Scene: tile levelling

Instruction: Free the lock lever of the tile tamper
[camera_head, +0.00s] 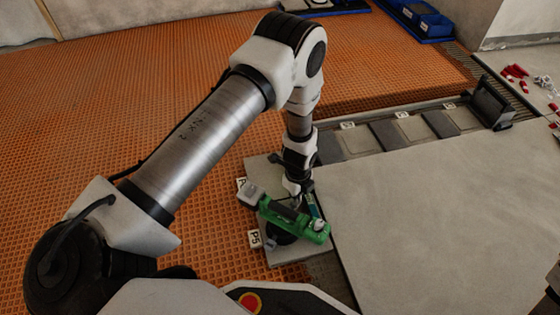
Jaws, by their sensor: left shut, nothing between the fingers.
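The green tile tamper (313,229) stands on a grey tile (287,255) near the lower middle of the head view. A dark round part shows under it, and a grey-white block sits at its left end. My left gripper (297,203) points down at the tamper's top and is shut with nothing between its fingers. Its tips look close to the tamper's body; I cannot tell whether they touch it. The lock lever is too small or too hidden by the gripper to make out. My right gripper is not in view.
A large grey slab (450,220) fills the right. Orange matting (90,100) covers the left and back. White labels, one reading P5 (255,239), mark the tile's edge. A dark box (490,103) stands at the slab's far edge. Blue bins (425,18) and red pieces (515,72) lie farther off.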

